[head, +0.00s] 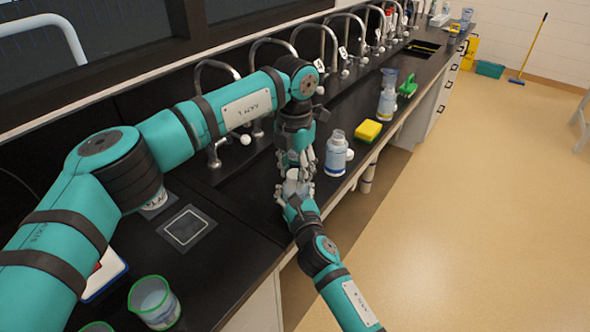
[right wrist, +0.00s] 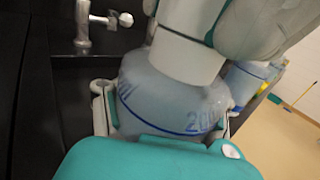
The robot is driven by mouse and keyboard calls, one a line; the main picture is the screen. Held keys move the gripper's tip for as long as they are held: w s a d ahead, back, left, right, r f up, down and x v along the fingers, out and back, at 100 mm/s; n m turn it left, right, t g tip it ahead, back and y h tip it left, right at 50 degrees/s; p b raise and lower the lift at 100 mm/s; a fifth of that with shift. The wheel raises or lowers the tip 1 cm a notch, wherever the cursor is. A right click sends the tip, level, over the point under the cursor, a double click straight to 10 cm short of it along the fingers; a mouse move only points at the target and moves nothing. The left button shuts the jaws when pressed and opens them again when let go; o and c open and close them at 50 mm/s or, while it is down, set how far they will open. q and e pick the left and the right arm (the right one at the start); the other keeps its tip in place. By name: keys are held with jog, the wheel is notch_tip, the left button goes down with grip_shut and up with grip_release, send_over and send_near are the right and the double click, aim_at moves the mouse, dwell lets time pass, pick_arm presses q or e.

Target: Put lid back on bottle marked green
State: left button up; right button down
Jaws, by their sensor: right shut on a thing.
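My right gripper (head: 297,192), its arm coming from the bottom, is shut on a clear bottle with blue markings (right wrist: 165,98). My left gripper (head: 297,150) points down just above it. In the right wrist view, a pale cylinder (right wrist: 186,55) rises from the bottle's top beside blurred grey parts. I cannot tell whether it is the neck or a lid, nor whether the left fingers are open or shut. Another bottle with a blue label (head: 336,154) stands to the right, its top seeming open. A small white piece (head: 349,154), maybe a lid, lies beside it. No green mark shows.
A yellow sponge (head: 368,131) lies right of the labelled bottle, with another bottle (head: 387,104) and a green brush (head: 408,86) farther back. Curved taps (head: 322,40) line the wall side. A green-rimmed beaker (head: 154,302) stands at the front left.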

pick_arm(q)
grip_shut()
jog(key=o, duration=0.7)
grip_release()
notch_tip(320, 180, up, 12)
jog(key=shift+r, duration=0.1)
pick_arm(e)
jog(key=shift+c, duration=1.7)
grip_release()
